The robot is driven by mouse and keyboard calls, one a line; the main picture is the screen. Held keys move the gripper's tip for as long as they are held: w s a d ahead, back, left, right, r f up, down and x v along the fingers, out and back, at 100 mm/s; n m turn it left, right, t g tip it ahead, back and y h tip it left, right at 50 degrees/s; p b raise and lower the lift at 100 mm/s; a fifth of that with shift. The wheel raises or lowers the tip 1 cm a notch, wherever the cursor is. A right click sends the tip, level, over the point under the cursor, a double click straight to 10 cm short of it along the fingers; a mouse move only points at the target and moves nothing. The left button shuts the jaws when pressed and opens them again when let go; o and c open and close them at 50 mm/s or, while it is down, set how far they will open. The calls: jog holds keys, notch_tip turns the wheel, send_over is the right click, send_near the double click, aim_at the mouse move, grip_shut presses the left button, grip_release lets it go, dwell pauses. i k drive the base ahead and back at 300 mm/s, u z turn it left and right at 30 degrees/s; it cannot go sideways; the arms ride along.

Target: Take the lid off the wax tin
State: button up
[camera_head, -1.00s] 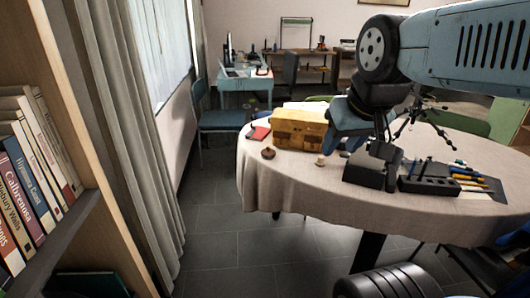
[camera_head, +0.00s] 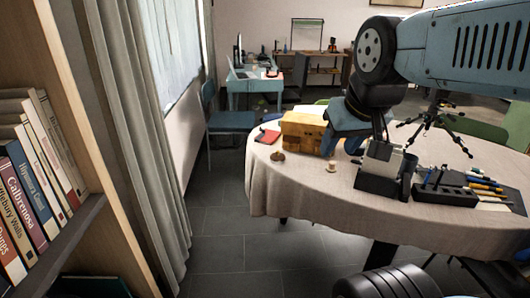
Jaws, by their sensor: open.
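I cannot tell for sure which item is the wax tin. A small brown round item (camera_head: 278,156) sits near the table's left edge. A small cream round item (camera_head: 330,166) stands to its right, by the front edge. My gripper (camera_head: 350,145) hangs over the table with blue fingers pointing down, just right of a yellow-brown box (camera_head: 303,133). It is open, and I see nothing held in it. It is up and to the right of the cream item, apart from it in the picture. My wrist hides part of the table behind.
The round table (camera_head: 310,190) has a pale cloth. A dark box with pale contents (camera_head: 380,168) and a black pen holder (camera_head: 443,193) stand right of my gripper. A small black tripod (camera_head: 435,125) stands behind. A red item (camera_head: 268,136) lies left. The front left cloth is clear.

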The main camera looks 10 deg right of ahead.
aim_at(277, 157)
jog(key=u, duration=0.3)
jog(key=i, duration=1.1)
